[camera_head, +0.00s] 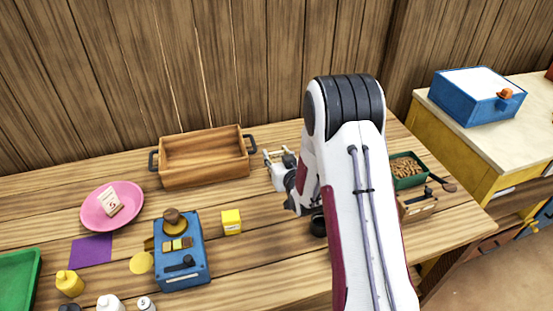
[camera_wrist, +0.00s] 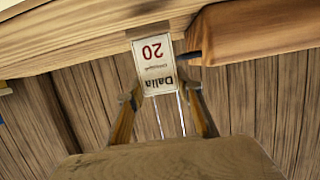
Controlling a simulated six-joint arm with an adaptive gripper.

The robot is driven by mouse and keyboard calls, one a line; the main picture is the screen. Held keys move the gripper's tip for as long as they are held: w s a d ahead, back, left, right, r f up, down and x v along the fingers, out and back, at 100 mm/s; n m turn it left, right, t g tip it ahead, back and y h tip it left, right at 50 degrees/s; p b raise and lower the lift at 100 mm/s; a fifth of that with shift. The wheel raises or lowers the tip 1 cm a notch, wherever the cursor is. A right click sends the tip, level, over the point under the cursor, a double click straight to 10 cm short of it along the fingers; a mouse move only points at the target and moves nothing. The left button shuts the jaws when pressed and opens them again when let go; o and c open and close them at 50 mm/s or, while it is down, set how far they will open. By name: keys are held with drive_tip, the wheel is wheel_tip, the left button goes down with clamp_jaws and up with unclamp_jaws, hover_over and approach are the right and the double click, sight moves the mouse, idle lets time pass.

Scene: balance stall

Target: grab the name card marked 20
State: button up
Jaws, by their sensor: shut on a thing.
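The name card marked 20 (camera_wrist: 153,64) shows in the wrist view, upside down, white with a red number and the name "Dalla". My gripper (camera_wrist: 161,93) has its fingertips on either side of the card's near end and is shut on it. In the head view my gripper (camera_head: 280,157) is above the table, just right of the wooden tray, partly hidden by my arm. The card's face cannot be read there.
The wooden tray (camera_head: 203,172) with dark handles is close to my gripper's left. A blue scale (camera_head: 183,269), yellow cube (camera_head: 231,222) and pink plate (camera_head: 88,216) holding another card (camera_head: 114,207) are further left. A green box (camera_head: 407,182) of brown pieces is right of my arm.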

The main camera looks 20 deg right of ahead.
drive_tip(key=shift+r, duration=3.9)
